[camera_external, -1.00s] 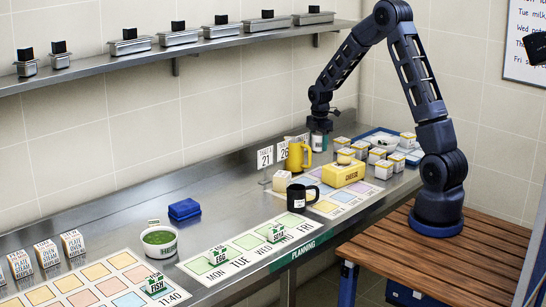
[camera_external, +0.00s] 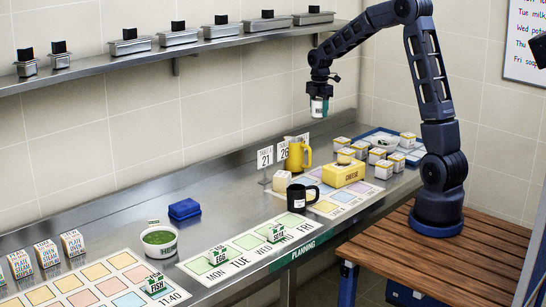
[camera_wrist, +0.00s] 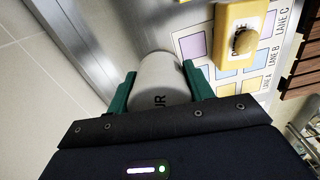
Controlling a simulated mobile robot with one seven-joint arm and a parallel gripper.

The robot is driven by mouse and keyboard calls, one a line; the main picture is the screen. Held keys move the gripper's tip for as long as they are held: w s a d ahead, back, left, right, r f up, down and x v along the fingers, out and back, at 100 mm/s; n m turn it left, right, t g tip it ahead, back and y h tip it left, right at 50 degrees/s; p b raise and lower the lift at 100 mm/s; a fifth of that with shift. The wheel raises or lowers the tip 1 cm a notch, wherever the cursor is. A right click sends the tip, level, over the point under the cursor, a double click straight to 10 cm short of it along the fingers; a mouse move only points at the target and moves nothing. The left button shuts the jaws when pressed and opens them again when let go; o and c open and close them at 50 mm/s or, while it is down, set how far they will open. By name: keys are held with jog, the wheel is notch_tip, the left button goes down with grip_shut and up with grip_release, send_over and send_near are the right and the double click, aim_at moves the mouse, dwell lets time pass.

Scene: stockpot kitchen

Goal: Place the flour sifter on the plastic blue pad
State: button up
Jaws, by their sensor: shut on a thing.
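The flour sifter (camera_external: 319,108) is a pale cylinder held in my gripper (camera_external: 319,97), in the air above the back of the counter. In the wrist view the sifter (camera_wrist: 158,72) sits between the two green fingers of my gripper (camera_wrist: 160,88), which touch its sides. The letters "UR" show on it. The blue pad (camera_external: 184,209) is a small thick blue block on the steel counter, left of the middle, well to the left of and below my gripper. Nothing lies on it. It is not seen in the wrist view.
A green-filled bowl (camera_external: 159,241) is in front of the pad. A shelf (camera_external: 190,47) runs above the counter.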

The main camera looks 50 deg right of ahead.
jog(key=w+a+n, duration=0.2)
jog(key=w+a, duration=0.1)
jog(key=a, duration=0.6)
jog(key=w+a+n, duration=0.2)
jog(key=w+a, duration=0.1)
jog(key=a, duration=0.6)
notch_tip(320, 180, up, 4)
send_over(184, 204)
jog(key=shift+m, duration=0.4)
notch_tip(184, 204, down, 20)
jog(key=shift+d, duration=0.1)
jog(key=o, duration=1)
jog(key=shift+f, duration=0.15)
jog(key=shift+o, duration=0.2)
